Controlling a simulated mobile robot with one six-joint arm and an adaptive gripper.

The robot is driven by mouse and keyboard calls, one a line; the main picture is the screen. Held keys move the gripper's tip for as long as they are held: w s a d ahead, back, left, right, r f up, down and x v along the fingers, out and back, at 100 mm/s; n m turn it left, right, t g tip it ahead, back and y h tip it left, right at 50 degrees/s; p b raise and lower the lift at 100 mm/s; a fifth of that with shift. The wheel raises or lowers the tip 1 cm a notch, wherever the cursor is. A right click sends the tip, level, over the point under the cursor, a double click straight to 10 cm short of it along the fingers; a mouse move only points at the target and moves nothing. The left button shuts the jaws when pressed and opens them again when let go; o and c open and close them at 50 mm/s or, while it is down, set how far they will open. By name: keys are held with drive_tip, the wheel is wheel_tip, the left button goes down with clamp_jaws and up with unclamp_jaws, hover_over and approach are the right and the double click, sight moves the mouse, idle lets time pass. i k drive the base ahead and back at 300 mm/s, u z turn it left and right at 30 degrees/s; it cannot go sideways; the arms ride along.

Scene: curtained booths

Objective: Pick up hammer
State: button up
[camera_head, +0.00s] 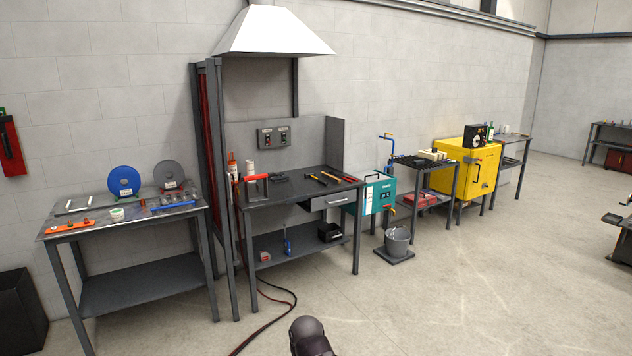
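Two small long tools with yellow-orange handles lie side by side on the dark workbench (290,196) under the white hood. The left one (317,179) looks like a hammer, with a dark head at one end. The right one (331,177) is similar, and they are too small to tell apart surely. My gripper is not in view. Only a dark rounded part of my own arm shows at the bottom edge, well in front of the bench and apart from it.
A side table (115,224) at left holds a blue disc (124,181) and small tools. A grey bucket (397,241), a teal machine (377,195) and a yellow cabinet (479,172) stand to the right. Dark hoses (268,322) lie on the floor before the bench. Open floor spreads right.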

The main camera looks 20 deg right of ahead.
sight(309, 175)
drive_tip(key=z, duration=0.55)
drive_tip(key=i, duration=0.75)
drive_tip(key=z, duration=0.55)
drive_tip(key=i, duration=1.05)
drive_tip(key=u, duration=0.6)
drive_tip(key=i, duration=0.65)
drive_tip(key=u, duration=0.4)
